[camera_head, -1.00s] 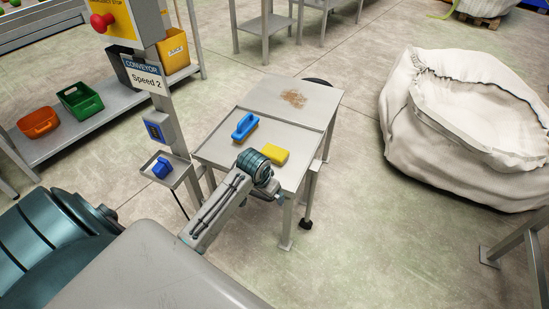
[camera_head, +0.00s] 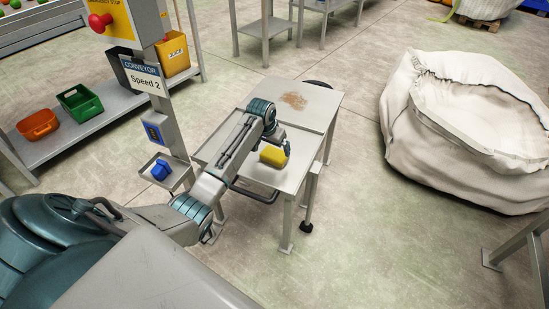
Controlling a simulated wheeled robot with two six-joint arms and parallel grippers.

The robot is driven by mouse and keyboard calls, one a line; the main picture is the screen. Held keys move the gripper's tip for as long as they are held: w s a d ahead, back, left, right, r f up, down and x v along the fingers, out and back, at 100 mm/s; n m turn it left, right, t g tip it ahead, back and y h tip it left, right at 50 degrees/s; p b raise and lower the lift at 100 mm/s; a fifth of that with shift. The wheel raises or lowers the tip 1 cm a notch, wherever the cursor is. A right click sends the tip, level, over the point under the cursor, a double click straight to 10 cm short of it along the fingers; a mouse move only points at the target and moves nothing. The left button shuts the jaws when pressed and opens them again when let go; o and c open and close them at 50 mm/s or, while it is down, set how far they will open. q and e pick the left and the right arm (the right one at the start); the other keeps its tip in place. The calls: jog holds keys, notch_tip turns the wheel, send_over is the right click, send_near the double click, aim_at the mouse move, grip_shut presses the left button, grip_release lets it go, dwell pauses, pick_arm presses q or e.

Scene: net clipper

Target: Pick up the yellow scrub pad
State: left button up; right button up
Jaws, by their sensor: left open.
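The yellow scrub pad (camera_head: 271,157) lies on the tray top of the small metal cart (camera_head: 304,143). My left gripper (camera_head: 278,146) is open and points down right at the pad, with a dark finger on the pad's right side and the wrist above its far side. I cannot tell whether the fingers touch the pad. Part of the pad is hidden by the gripper. My right gripper is not in view.
A brown stain (camera_head: 294,101) marks the cart's far part. A small holder with a blue object (camera_head: 161,170) stands left of the cart. A large white sack (camera_head: 400,120) is at the right. Green (camera_head: 80,102) and orange bins (camera_head: 38,125) are on a left shelf.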

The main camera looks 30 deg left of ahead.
aim_at(274, 154)
pick_arm(q)
jog(key=b+x, duration=0.1)
jog(key=x, duration=0.4)
jog(key=shift+s+f, duration=0.1)
jog(key=shift+f, duration=0.3)
jog(key=shift+c, duration=0.2)
jog(key=c, duration=0.6)
